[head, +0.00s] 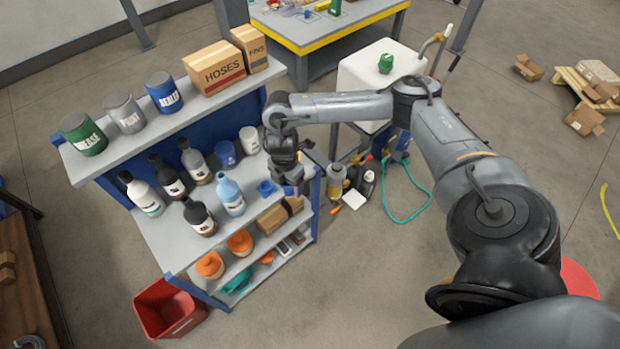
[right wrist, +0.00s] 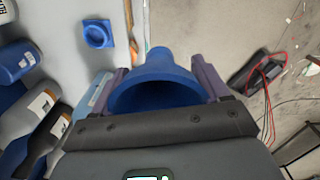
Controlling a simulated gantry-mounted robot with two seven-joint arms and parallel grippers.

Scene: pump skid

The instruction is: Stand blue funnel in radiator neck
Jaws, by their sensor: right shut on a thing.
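The blue funnel (right wrist: 165,68) is between the two fingers of my right gripper (right wrist: 163,84) in the right wrist view. Its wide mouth faces the camera and its narrow end points away. The gripper is shut on it. In the head view my right gripper (head: 290,180) is over the right end of the shelf unit, and the funnel cannot be made out there. I cannot pick out a radiator neck for certain in either view. My left gripper is not in view.
A small blue square piece with a round opening (head: 266,188) sits on the shelf beside the gripper. Several bottles stand to the left, including a light blue one (head: 230,195). A cardboard box (head: 272,218) lies at the shelf's front.

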